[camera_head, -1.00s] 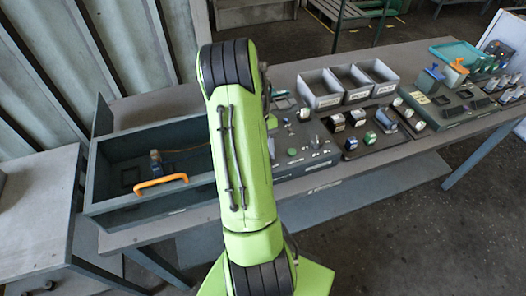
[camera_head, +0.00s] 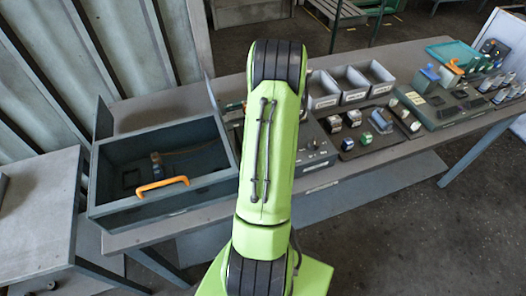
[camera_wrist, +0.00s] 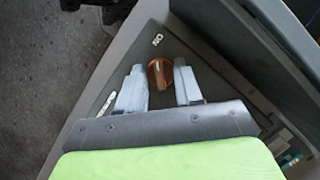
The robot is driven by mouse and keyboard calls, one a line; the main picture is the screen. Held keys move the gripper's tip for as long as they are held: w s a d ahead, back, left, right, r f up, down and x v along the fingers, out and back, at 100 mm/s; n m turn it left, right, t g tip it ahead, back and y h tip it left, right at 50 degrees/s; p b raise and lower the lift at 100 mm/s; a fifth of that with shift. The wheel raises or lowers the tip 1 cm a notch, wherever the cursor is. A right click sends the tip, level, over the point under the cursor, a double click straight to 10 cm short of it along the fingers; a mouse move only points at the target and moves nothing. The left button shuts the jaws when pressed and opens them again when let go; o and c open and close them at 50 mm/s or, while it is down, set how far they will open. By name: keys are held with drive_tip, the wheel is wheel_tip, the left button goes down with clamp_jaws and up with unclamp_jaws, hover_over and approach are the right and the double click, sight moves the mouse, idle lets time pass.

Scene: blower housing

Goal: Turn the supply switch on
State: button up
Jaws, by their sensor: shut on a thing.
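In the wrist view, the supply switch (camera_wrist: 160,73) is an orange-brown round knob with a pale mark, on a dark grey panel (camera_wrist: 188,45). A white "ON" label (camera_wrist: 156,40) is beside it and appears upside down. A second small pale label (camera_wrist: 107,104) lies lower left, too small to read surely. My gripper (camera_wrist: 159,80) has its two pale fingers on either side of the knob and is shut on it. In the head view, my arm hides the gripper and the switch.
An open grey box (camera_head: 95,190) with an orange handle (camera_head: 161,187) stands on the bench at left. Grey bins (camera_head: 349,84) and a dark tray of small parts (camera_head: 348,153) are to the right of my arm. A teal tray (camera_head: 455,52) lies at the far right.

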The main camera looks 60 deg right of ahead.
drive_tip(key=shift+m, duration=0.4)
drive_tip(key=o, duration=1)
drive_tip(key=p+v, duration=0.1)
drive_tip(key=v, duration=0.7)
drive_tip(key=p+v, duration=0.2)
drive_tip(key=v, duration=0.5)
drive_tip(key=shift+s+d+r, duration=0.1)
drive_tip(key=shift+s+r, duration=0.15)
drive_tip(key=shift+r, duration=0.15)
